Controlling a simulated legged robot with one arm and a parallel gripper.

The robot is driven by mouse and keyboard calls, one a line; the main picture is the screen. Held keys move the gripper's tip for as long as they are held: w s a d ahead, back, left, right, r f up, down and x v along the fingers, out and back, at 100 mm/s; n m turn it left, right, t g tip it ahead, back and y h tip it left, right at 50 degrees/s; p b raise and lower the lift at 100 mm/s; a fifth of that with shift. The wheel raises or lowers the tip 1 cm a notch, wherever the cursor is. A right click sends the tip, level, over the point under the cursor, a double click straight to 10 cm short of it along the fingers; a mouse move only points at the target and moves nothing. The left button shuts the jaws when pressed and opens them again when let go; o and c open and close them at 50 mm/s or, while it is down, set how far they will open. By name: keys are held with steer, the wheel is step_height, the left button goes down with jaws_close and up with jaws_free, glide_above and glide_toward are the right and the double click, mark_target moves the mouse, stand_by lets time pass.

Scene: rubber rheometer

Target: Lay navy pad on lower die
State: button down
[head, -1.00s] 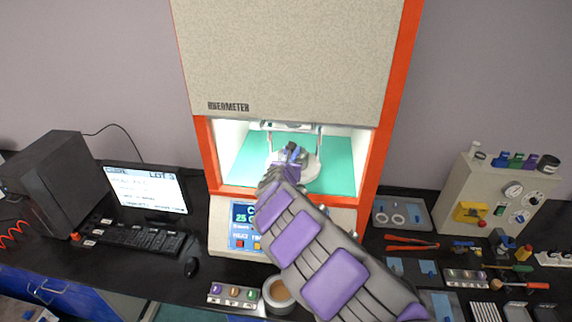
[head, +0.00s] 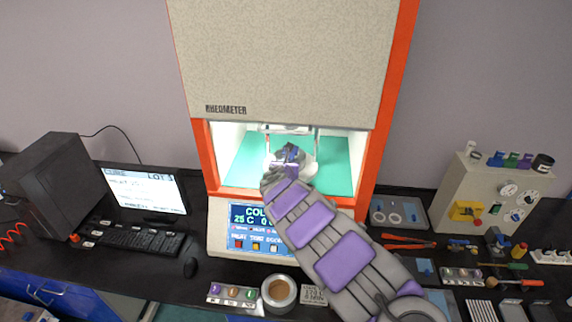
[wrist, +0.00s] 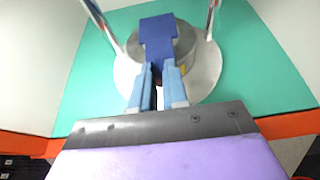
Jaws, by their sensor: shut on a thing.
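The navy pad (wrist: 160,36) shows in the wrist view, held at the tips of my gripper (wrist: 160,72). The gripper's light blue fingers are shut on the pad's near, narrower end. The pad overlaps the round grey lower die (wrist: 186,46) in this view; I cannot tell whether it touches the die. The die stands on a pale round base (wrist: 207,72) inside the rheometer chamber. In the head view my gripper (head: 287,152) reaches into the chamber, and the arm hides much of the die and pad.
Two metal posts (wrist: 104,27) flank the die. The teal chamber floor (head: 335,178) is clear around the base. The orange frame (head: 367,185) borders the opening. A round container (head: 279,292) and a button box (head: 232,293) stand in front. Tools lie at the right.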

steer(key=shift+f, duration=0.1)
steer(key=c, duration=1.1)
jaws_free()
steer(key=shift+o, duration=0.2)
steer(key=shift+s, duration=0.1)
steer(key=s+r+b, duration=0.1)
steer(key=s+b, duration=0.7)
steer(key=s, duration=0.4)
steer(key=shift+a, duration=0.35)
